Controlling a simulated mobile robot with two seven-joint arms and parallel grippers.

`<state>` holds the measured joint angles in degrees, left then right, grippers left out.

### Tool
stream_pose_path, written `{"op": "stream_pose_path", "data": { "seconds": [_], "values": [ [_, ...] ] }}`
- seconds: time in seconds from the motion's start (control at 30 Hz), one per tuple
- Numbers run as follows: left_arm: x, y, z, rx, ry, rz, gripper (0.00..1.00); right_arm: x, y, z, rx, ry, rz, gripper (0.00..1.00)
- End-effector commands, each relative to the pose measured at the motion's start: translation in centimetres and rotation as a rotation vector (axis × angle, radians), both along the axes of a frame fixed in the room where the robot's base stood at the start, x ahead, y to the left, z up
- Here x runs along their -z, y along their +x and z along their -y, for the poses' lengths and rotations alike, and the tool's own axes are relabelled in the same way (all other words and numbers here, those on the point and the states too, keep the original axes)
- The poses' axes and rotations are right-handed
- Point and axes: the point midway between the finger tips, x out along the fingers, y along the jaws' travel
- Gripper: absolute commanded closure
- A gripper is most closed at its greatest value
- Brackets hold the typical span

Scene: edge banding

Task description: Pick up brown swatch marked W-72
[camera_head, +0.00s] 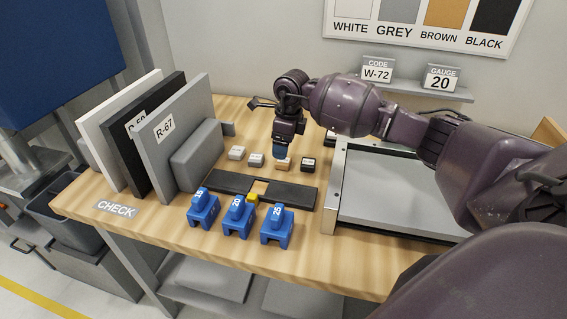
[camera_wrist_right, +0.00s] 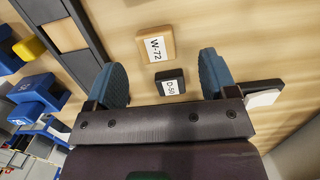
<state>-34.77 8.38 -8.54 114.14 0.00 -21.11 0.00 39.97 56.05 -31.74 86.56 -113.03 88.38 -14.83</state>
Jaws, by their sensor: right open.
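The brown swatch (camera_head: 283,164) lies on the wooden bench, in a row with the other swatches. In the right wrist view the brown swatch (camera_wrist_right: 155,38) shows its white label W-72, just beyond the fingertips. My right gripper (camera_head: 281,151) points down above the row, close to the brown swatch and partly covering it in the head view. Its blue fingers are apart, with nothing held between them. The black swatch (camera_wrist_right: 170,82), which appears to read D-50, shows between the fingers in the wrist view. My left gripper is not in view.
White (camera_head: 236,152) and grey (camera_head: 255,160) swatches lie left of the brown one, a black swatch (camera_head: 308,164) right. A dark fixture (camera_head: 225,184) and blue numbered gauges (camera_head: 277,230) stand in front. Upright panels (camera_head: 170,135) stand left. The shelf sign (camera_head: 377,71) reads W-72.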

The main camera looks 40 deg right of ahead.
Motion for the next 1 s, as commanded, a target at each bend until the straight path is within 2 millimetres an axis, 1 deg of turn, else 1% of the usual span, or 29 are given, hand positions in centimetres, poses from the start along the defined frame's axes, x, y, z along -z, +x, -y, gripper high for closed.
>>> {"op": "stream_pose_path", "data": {
  "seconds": [0.17, 0.27, 0.4, 0.5, 0.67, 1.0],
  "values": [
    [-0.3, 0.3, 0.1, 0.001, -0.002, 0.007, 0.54, 1.6, -0.5, -0.2, 0.001, 0.003, -0.003, 0.22],
    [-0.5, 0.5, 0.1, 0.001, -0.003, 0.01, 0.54, 3.1, -0.9, -0.2, 0.002, 0.003, -0.003, 0.22],
    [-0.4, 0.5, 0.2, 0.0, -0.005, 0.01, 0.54, 4.7, -0.5, -0.4, 0.001, 0.002, -0.001, 0.22],
    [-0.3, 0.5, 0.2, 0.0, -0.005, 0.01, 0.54, 5.1, -0.5, -0.4, 0.0, 0.001, 0.0, 0.22],
    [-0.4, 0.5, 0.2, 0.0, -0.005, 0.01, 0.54, 5.0, -0.5, -0.3, 0.0, 0.001, 0.0, 0.22],
    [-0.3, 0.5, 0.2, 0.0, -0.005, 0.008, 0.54, 5.0, -0.5, -0.4, 0.0, 0.001, 0.0, 0.74]
  ]
}}
